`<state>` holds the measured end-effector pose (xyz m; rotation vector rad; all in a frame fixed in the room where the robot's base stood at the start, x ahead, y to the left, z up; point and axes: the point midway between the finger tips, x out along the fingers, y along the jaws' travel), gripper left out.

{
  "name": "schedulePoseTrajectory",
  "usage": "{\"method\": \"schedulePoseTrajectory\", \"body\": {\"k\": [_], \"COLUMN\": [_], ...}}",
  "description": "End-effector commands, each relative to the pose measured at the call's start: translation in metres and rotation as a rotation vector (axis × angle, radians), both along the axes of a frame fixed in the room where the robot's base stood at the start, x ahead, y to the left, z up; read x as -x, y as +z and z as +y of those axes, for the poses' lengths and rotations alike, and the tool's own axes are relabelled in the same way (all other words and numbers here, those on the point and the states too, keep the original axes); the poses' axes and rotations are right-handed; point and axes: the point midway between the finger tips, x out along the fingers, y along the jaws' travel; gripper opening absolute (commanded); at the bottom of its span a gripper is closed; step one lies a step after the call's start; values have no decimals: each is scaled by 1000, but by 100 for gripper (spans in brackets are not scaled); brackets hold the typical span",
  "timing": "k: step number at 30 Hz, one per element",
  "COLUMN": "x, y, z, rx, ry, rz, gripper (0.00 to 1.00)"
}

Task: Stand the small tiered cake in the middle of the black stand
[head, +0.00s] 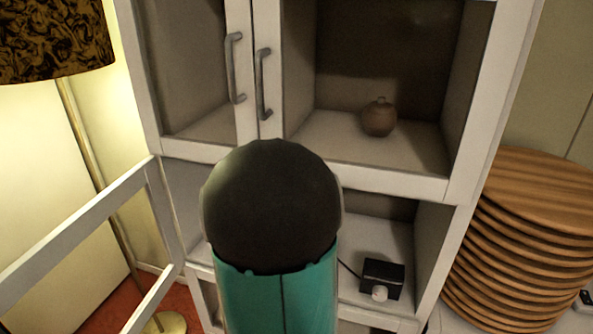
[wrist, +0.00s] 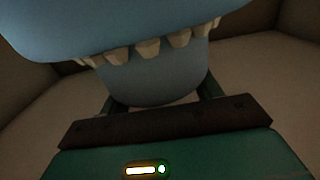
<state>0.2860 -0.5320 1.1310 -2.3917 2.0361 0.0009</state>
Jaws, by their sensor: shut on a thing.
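The small tiered cake (wrist: 170,35) fills the top of the wrist view. It is pale blue, with a wide upper part in view, a row of cream-coloured blobs under its edge and a narrower blue part (wrist: 155,82) below. My gripper (wrist: 162,97) is shut on this narrower part, with a dark finger at each side. The cake's full shape is cut off by the frame. In the head view my own arm blocks the middle, and neither cake nor gripper shows. I see no black stand in either view.
A white cabinet (head: 395,185) stands ahead. Its upper shelf bears a brown lidded pot (head: 379,117), its lower shelf a small black box (head: 382,278). A glazed door (head: 80,225) swings out left, near a lamp (head: 50,40). A ribbed wooden stack (head: 530,240) stands right.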

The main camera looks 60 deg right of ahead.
Motion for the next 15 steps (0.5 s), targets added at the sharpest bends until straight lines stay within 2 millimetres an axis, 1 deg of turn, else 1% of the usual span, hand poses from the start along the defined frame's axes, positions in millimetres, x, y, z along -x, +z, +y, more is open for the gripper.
{"method": "schedulePoseTrajectory", "body": {"k": [1, 3, 6, 11, 15], "x": [-2, -4, -7, -9, -9], "y": [1, 1, 1, -1, -17], "z": [-13, -26, -40, -48, -48], "rx": [3, 3, 4, 3, 0], "ry": [-2, -3, -1, 0, -1], "rz": [0, 0, -1, 0, 0], "gripper": [0, 0, 0, 0, 0]}}
